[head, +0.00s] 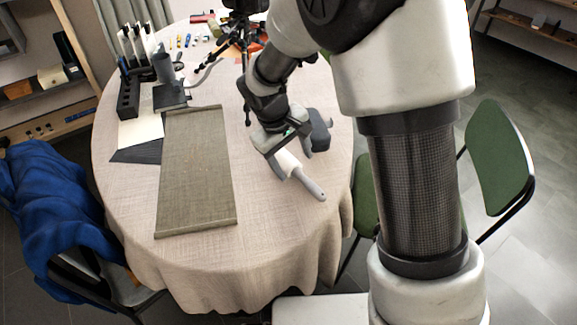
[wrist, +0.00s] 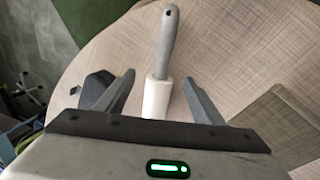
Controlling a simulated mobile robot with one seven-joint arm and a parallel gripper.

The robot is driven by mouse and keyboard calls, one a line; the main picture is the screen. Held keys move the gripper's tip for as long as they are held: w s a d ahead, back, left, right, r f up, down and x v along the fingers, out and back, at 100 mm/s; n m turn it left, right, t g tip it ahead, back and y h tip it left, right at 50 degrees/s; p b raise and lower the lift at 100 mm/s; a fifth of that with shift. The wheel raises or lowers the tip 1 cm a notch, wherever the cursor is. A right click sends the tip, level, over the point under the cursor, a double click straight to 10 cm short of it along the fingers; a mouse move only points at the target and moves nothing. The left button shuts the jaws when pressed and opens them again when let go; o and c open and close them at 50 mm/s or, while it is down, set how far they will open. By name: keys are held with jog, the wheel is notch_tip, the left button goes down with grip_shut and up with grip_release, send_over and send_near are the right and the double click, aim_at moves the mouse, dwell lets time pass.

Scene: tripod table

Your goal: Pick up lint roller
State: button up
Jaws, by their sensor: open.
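The lint roller lies on the cloth-covered round table, with a white roll and a grey handle (head: 309,186) pointing toward the front right. In the wrist view its handle (wrist: 168,45) points away and its white roll (wrist: 156,98) lies between the two fingers. My gripper (head: 294,165) is open above the roll end, one finger on each side. In the wrist view the gripper (wrist: 159,78) shows a gap on both sides of the roll. The near end of the roll is hidden by the gripper body.
A dark grey block (head: 320,130) stands right beside my gripper. A woven mat (head: 195,170) lies to the left. A black tripod (head: 243,35), small items and a dark holder (head: 128,97) are farther back. The tablecloth (head: 270,235) is clear in front. A green chair (head: 500,155) stands right.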

aim_at(296, 170)
jog(key=x, duration=0.3)
jog(key=shift+f+b, duration=0.4)
jog(key=shift+r, duration=0.1)
jog(key=c, duration=1.2)
notch_tip(296, 170, up, 10)
jog(key=p, duration=0.3)
jog(key=o, duration=0.6)
jog(key=shift+w, duration=0.1)
jog(key=c, duration=0.4)
